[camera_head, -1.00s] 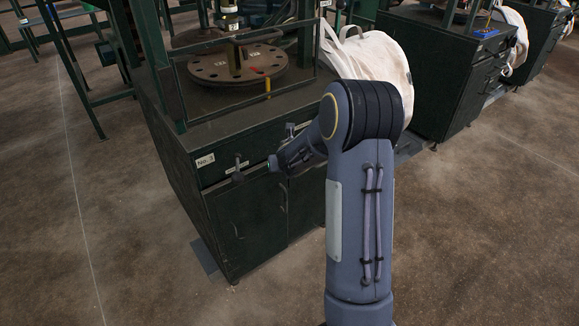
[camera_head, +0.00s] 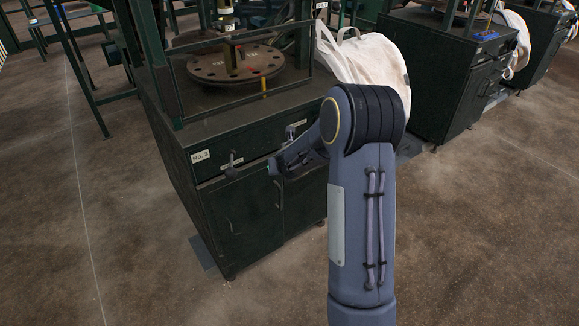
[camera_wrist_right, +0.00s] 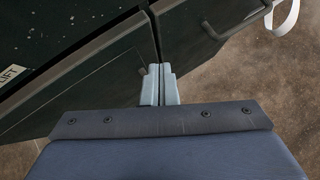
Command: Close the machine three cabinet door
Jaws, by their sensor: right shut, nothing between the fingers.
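The dark green cabinet of machine three, marked by a "No. 3" label (camera_head: 201,156), stands left of centre in the head view. Its two lower doors, the left door (camera_head: 250,212) and the right door (camera_head: 306,197), look about flush with the front; a small gap cannot be ruled out. My right gripper (camera_head: 273,167) is in front of the cabinet, near the top of the seam between the doors. In the right wrist view the fingers (camera_wrist_right: 160,86) are shut and empty, pointing at that seam; contact cannot be told. My left gripper is out of view.
A round plate (camera_head: 235,64) inside a frame sits on top of the cabinet. A white bulk bag (camera_head: 370,62) hangs behind my right arm. Another dark cabinet (camera_head: 440,75) stands to the right. The floor in front and to the left is clear.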

